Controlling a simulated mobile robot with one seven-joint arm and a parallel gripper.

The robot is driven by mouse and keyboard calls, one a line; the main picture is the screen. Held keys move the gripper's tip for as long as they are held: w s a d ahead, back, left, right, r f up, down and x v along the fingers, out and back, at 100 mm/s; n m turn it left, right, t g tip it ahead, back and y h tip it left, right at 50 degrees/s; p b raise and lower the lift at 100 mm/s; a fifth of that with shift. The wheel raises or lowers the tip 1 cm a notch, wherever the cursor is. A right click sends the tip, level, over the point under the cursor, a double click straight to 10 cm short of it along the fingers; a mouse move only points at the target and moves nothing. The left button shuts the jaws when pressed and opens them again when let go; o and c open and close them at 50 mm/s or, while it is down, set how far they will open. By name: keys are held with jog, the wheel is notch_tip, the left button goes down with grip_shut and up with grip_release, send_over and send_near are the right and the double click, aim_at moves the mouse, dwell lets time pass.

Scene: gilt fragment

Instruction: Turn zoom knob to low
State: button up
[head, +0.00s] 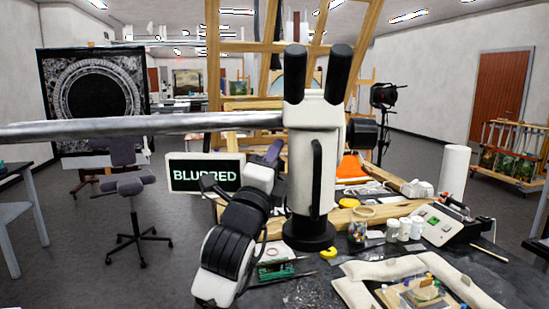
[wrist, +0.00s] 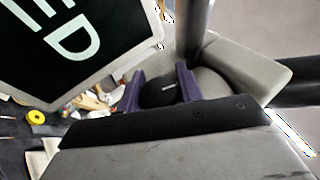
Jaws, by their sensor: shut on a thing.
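The white microscope (head: 312,150) stands upright on a black round base on the dark table, with two black eyepieces on top. My gripper (head: 273,152) is at its left side in the head view. In the wrist view, the two purple fingers of my gripper (wrist: 160,88) are shut on the black zoom knob (wrist: 158,94), one on each side. The knob has a short white mark on its face. In the head view this knob is hidden behind my gripper. Another black knob (head: 361,133) sticks out on the microscope's right side.
A screen (head: 206,173) reading "BLURRED" stands behind my arm, and is close by in the wrist view. A metal bar (head: 140,126) runs left from the microscope. Jars (head: 404,229), a control box (head: 438,224) and a padded frame (head: 365,290) crowd the table at right.

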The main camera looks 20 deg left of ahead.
jog(key=n+g+p, duration=0.1)
jog(key=g, duration=0.3)
jog(key=n+g+p, duration=0.1)
jog(key=g, duration=0.1)
jog(key=shift+w+f, duration=0.1)
jog(key=shift+f, duration=0.2)
jog(key=g, duration=0.2)
jog(key=f+n+g, duration=0.1)
jog(key=g, duration=0.2)
jog(key=shift+n+g, duration=0.3)
jog(key=o, duration=1)
jog(key=shift+s, duration=0.2)
jog(key=b+v, duration=0.1)
jog(key=v, duration=0.5)
jog(key=b+v, duration=0.2)
jog(key=v, duration=0.5)
jog(key=shift+s+a+r, duration=0.2)
jog(key=shift+r, duration=0.1)
